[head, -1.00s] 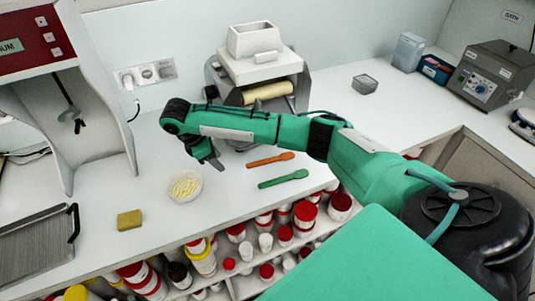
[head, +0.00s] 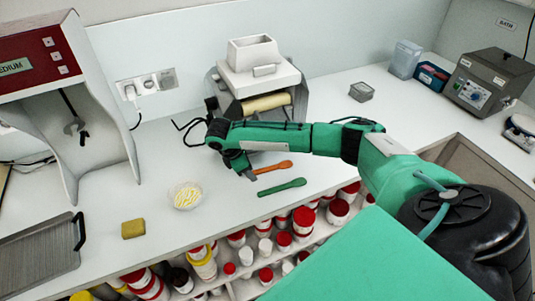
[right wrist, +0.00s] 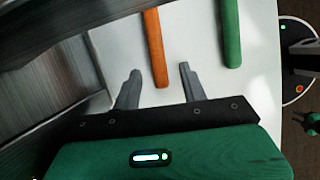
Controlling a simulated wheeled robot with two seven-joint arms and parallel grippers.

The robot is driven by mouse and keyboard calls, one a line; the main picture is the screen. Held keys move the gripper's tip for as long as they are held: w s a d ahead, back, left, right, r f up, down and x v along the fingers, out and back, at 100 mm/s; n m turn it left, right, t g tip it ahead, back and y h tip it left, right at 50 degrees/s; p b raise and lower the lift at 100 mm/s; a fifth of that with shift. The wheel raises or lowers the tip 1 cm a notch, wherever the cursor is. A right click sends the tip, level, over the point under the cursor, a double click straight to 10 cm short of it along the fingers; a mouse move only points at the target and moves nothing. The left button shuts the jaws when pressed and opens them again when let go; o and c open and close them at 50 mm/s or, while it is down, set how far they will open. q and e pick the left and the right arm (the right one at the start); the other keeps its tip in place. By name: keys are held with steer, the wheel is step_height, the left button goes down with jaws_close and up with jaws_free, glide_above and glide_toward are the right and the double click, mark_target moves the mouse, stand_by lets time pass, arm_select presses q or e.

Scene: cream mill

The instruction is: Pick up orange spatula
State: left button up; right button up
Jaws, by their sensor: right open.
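The orange spatula (head: 273,167) lies on the white counter in front of the roller mill. Its left end is partly hidden by my right gripper (head: 248,174) in the head view. In the right wrist view, the orange spatula (right wrist: 155,45) runs from the top edge down to between the two grey fingers of my right gripper (right wrist: 157,82), which is open with nothing held. I cannot tell the height of the fingers over the counter. A green spatula (head: 282,187) lies nearer the counter's front edge; it also shows in the right wrist view (right wrist: 231,45). My left gripper is not in view.
The roller mill (head: 262,75) stands just behind the spatulas. A dish of pale strips (head: 185,195) and a yellow sponge (head: 133,229) lie to the left. Shelves of jars (head: 245,255) sit below the counter's front edge.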

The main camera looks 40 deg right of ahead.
jaws_close()
stand_by(0.3)
